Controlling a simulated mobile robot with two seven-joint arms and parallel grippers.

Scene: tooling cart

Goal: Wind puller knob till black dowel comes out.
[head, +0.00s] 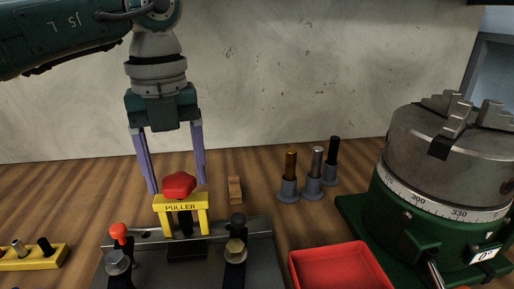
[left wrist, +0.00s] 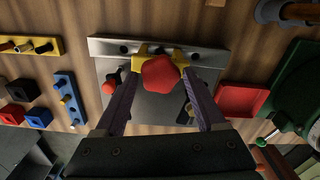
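The red puller knob (head: 179,186) sits on top of the yellow puller bridge (head: 181,201), marked PULLER. A dark upright piece (head: 186,222) shows between the bridge legs; I cannot tell how much of it is the black dowel. My left gripper (head: 177,188) points down with its two purple fingers apart, one on each side of the knob. In the left wrist view the knob (left wrist: 160,75) lies between the fingertips, with small gaps visible on both sides, so the gripper looks open. My right gripper is not in view.
The grey fixture plate (head: 262,250) carries an orange-red-topped clamp (head: 119,233) and a black-topped one (head: 238,220) beside the puller. A red tray (head: 340,268) and a green rotary table with chuck (head: 440,190) stand right. Several pins stand in grey holders (head: 313,188) behind.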

